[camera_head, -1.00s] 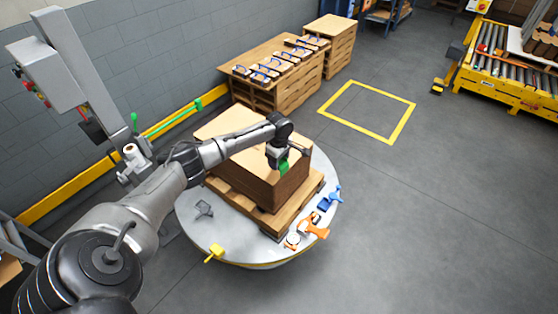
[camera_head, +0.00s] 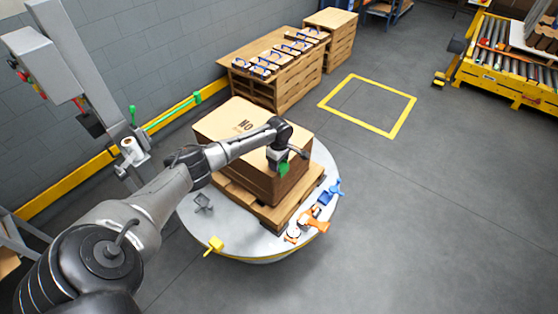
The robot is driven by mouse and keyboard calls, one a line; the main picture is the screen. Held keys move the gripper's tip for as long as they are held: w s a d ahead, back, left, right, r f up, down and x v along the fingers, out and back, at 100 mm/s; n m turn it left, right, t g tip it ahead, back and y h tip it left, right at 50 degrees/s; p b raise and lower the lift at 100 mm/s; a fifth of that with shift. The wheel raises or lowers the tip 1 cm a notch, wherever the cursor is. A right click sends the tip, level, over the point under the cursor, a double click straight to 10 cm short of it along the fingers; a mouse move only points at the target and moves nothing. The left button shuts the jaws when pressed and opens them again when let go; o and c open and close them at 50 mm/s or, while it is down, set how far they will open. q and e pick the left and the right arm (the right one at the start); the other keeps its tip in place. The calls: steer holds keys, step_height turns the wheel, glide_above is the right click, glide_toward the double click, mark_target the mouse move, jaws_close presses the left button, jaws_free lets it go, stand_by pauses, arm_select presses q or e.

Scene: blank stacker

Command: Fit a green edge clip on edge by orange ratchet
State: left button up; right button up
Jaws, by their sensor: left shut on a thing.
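My left gripper (camera_head: 280,160) is shut on a green edge clip (camera_head: 284,169) near the right side of the stack. It hides part of the top edge there, and I cannot tell whether the clip touches the blanks. An orange ratchet (camera_head: 317,225) lies on the turntable rim at the front right, below the clip in the picture. My right gripper is not in view.
On the turntable lie a blue ratchet (camera_head: 326,199), a grey piece (camera_head: 203,202) and a yellow piece (camera_head: 215,244). A strapping post (camera_head: 80,60) stands at the left.

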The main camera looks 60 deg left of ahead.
arm_select(q)
steer(key=shift+f, duration=0.2)
stand_by(0.6)
steer(key=o, duration=1)
steer(key=shift+c, duration=0.2)
steer(key=shift+r, duration=0.1)
